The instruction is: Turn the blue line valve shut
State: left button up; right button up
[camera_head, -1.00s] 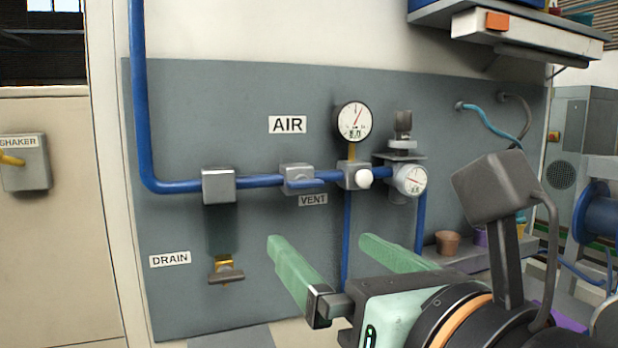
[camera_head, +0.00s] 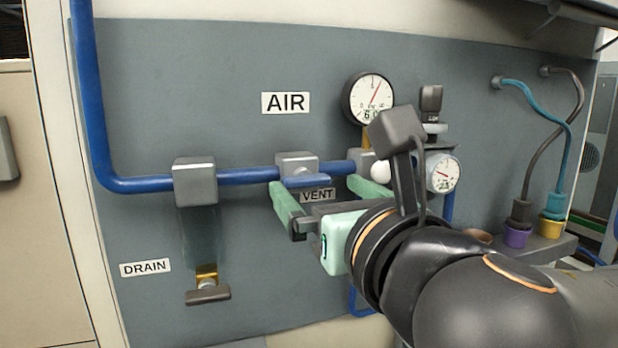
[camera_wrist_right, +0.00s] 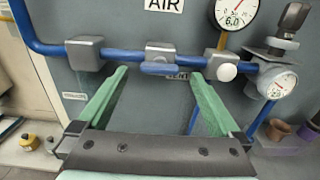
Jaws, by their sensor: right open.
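The blue line valve (camera_head: 297,164) is a grey block on the blue pipe, with a blue lever (camera_head: 306,181) lying along the pipe. It also shows in the right wrist view (camera_wrist_right: 160,53), with its lever (camera_wrist_right: 158,69) level. My right gripper (camera_head: 316,187) is open and empty, its two green fingers pointing at the wall. In the wrist view the fingertips (camera_wrist_right: 158,74) lie left and right of the lever, just below the pipe. I cannot tell whether they touch anything. My left gripper is not in view.
A grey block (camera_head: 194,181) sits on the pipe at left, above the drain valve (camera_head: 208,288). A white knob (camera_head: 381,171), an upper gauge (camera_head: 370,98) and a regulator gauge (camera_head: 442,172) stand close on the right. Hoses hang at far right. The panel below the pipe is largely clear.

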aim_at(309, 180)
jog(key=x, duration=0.2)
jog(key=shift+w+a, duration=0.1)
jog(key=shift+w, duration=0.2)
jog(key=shift+w+a, duration=0.15)
jog(key=shift+w, duration=0.25)
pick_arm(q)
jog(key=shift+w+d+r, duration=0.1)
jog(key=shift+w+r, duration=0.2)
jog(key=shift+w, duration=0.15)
pick_arm(e)
jog(key=shift+w+a, duration=0.1)
jog(key=shift+w, duration=0.15)
jog(key=shift+c, duration=0.4)
jog(key=c, duration=1.2)
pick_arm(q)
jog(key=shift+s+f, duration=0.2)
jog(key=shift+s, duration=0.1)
pick_arm(e)
jog(key=shift+c, duration=0.2)
